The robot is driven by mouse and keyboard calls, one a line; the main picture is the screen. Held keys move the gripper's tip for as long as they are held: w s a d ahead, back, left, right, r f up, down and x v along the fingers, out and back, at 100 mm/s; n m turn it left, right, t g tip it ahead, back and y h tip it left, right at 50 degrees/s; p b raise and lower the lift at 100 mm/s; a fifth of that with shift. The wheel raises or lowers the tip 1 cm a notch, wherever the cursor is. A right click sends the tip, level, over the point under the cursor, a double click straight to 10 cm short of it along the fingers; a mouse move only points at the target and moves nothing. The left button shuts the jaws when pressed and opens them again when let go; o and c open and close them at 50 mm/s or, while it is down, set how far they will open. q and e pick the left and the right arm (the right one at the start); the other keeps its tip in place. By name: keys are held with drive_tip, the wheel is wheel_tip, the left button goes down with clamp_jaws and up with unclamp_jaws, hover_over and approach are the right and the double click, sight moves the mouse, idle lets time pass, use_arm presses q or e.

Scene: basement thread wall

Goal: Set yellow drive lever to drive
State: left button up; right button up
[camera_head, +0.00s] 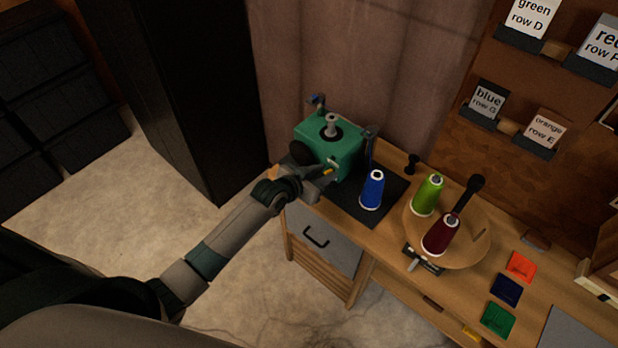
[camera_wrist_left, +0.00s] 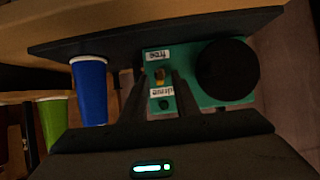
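A green machine (camera_head: 328,146) stands on a black mat at the left end of the bench. The yellow lever (camera_head: 328,171) is on its near face, partly hidden by my gripper. In the left wrist view the yellow lever (camera_wrist_left: 159,74) shows small, between an upside-down "free" label (camera_wrist_left: 159,54) and a "drive" label (camera_wrist_left: 160,91). My left gripper (camera_head: 327,178) is close in front of that face. In the wrist view the fingers (camera_wrist_left: 159,82) are apart, one on each side of the lever; contact cannot be told. My right gripper is not in view.
A blue spool (camera_head: 373,190) stands on the mat (camera_head: 346,206) beside the machine. Green (camera_head: 428,194) and dark red (camera_head: 440,235) spools stand on a round wooden tray (camera_head: 472,252). A black round knob (camera_wrist_left: 227,70) is close beside the fingers. Bare floor lies left of the bench.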

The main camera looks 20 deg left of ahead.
use_arm(q)
drive_tip(key=b+v, duration=0.3)
drive_tip(key=v, duration=1.4)
drive_tip(key=shift+b, duration=0.35)
drive_tip(key=s+a+f+n+g+y+b, duration=0.1)
drive_tip(key=a+f, duration=0.2)
drive_tip(key=f, duration=0.8)
drive_tip(key=s+a+f+n+g+y+b, duration=0.1)
drive_tip(key=a+f, duration=0.1)
drive_tip(key=f, duration=0.9)
drive_tip(key=s+a+f+g+y, duration=0.1)
drive_tip(key=s+f, duration=0.2)
drive_tip(key=f, duration=0.3)
drive_tip(key=s+f+g+b, duration=0.1)
drive_tip(key=s+f, duration=0.2)
drive_tip(key=f, duration=0.3)
drive_tip(key=s+a+f+g+y, duration=0.1)
drive_tip(key=s+f, duration=0.2)
drive_tip(key=f, duration=0.3)
drive_tip(key=s+d+f+g+b, duration=0.1)
drive_tip(key=s+d+f+g, duration=0.1)
drive_tip(key=s+f, duration=0.5)
drive_tip(key=s+d+f+g+b, duration=0.1)
drive_tip(key=s+f, duration=0.7)
drive_tip(key=s, duration=0.8)
drive_tip(key=s+d+f+g+b, duration=0.1)
drive_tip(key=s+d+f+g, duration=0.1)
drive_tip(key=s+f, duration=0.6)
drive_tip(key=s, duration=0.3)
drive_tip(key=shift+s+d+g, duration=0.3)
